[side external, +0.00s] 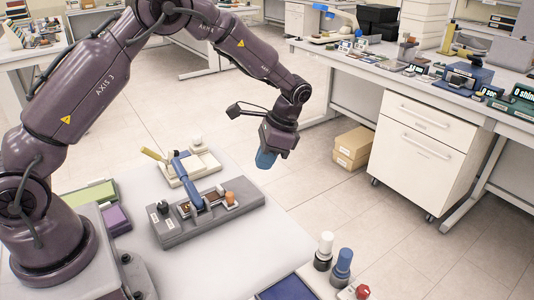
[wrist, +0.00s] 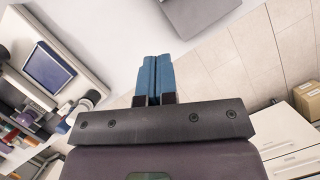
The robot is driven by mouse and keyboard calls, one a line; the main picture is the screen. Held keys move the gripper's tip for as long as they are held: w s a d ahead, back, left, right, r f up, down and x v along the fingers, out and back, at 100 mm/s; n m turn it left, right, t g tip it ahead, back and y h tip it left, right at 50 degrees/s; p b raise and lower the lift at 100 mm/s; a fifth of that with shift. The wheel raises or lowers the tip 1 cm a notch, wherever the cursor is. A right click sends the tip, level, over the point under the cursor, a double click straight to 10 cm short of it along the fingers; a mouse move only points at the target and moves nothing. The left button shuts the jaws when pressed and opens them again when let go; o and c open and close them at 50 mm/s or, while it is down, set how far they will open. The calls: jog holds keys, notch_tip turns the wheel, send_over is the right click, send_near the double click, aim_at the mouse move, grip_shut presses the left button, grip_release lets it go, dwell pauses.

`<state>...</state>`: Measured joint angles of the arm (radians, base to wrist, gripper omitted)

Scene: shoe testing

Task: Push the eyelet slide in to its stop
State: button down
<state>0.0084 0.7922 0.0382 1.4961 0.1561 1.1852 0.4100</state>
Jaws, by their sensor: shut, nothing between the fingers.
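A grey fixture (side external: 180,238) stands on the pale table in the side view, with a blue lever (side external: 187,182), an orange knob (side external: 230,198), brown parts and dark knobs on top. I cannot tell which part is the eyelet slide or how far in it sits. My gripper (side external: 265,160) hangs in the air to the right of and above the fixture, apart from it. Its blue fingers also show in the wrist view (wrist: 154,60), pressed together with nothing between them. A grey block, likely the fixture's corner, shows at the wrist view's top edge (wrist: 200,14).
A cream block with a yellow handle (side external: 190,168) stands behind the fixture. Green and purple trays (side external: 115,217) lie to its left. White, blue and red-topped knobs (side external: 342,264) and a blue panel (side external: 285,288) are at the front right. Beyond the table's right edge is open floor.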

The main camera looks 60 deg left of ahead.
aim_at(228, 197)
jog(key=x, duration=0.2)
jog(key=w+x, duration=0.1)
jog(key=x, duration=0.4)
jog(key=shift+w+a+f, duration=0.1)
jog(key=shift+w+f, duration=0.15)
jog(key=shift+f, duration=0.4)
jog(key=s, duration=0.1)
jog(key=a, duration=0.1)
jog(key=s, duration=0.1)
jog(key=shift+s+a+f, duration=0.15)
jog(key=shift+s+a, duration=0.1)
jog(key=shift+s, duration=0.1)
jog(key=shift+s+a, duration=0.2)
jog(key=shift+s, duration=0.25)
jog(key=shift+s+a+f, duration=0.1)
jog(key=shift+s+a, duration=0.1)
jog(key=shift+s, duration=1.2)
